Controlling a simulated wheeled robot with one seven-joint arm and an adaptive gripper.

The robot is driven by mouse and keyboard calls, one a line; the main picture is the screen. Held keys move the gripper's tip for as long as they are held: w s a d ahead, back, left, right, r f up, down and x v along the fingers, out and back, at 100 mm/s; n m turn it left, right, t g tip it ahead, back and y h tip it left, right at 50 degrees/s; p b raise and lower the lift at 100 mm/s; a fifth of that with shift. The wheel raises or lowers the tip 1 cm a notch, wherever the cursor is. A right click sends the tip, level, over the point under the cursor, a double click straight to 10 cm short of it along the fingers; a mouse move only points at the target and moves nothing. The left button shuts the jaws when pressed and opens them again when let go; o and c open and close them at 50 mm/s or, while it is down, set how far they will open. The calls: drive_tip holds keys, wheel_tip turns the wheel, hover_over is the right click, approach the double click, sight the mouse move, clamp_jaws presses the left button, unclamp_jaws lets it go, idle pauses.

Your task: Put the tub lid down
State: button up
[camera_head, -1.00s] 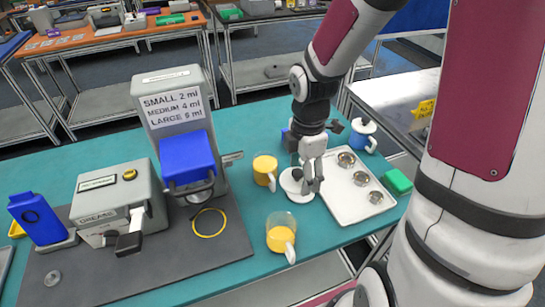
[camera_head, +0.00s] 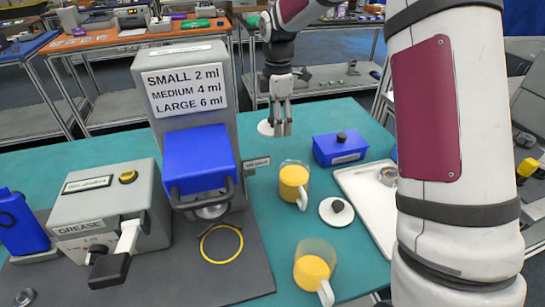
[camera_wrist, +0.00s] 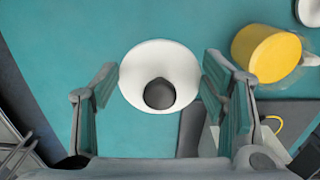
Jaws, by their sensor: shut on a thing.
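My gripper (camera_head: 281,132) points down over the back of the teal table, behind the yellow-filled mugs. It is shut on a round white lid (camera_head: 265,128), partly hidden behind the fingers in the head view. In the wrist view the lid (camera_wrist: 137,80) shows its dark knob (camera_wrist: 160,94), with one finger at each side of it. I cannot tell whether the lid touches the table (camera_head: 315,112). A second white lid with a dark knob (camera_head: 336,211) lies flat between the two mugs and the white tray.
Two mugs with yellow contents (camera_head: 293,184) (camera_head: 313,271) stand nearer the front. A blue box with a dark knob (camera_head: 340,148) is right of my gripper. A white tray (camera_head: 362,190) lies at right, the grey dispensing machine (camera_head: 190,125) at left. Table around the held lid is clear.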

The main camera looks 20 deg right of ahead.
sight(277, 156)
wheel_tip(277, 156, down, 10)
drive_tip(key=shift+r+p, duration=0.2)
drive_tip(key=shift+p, duration=0.1)
drive_tip(key=shift+f, duration=0.1)
drive_tip(key=o, duration=0.9)
drive_tip(key=shift+o, duration=0.2)
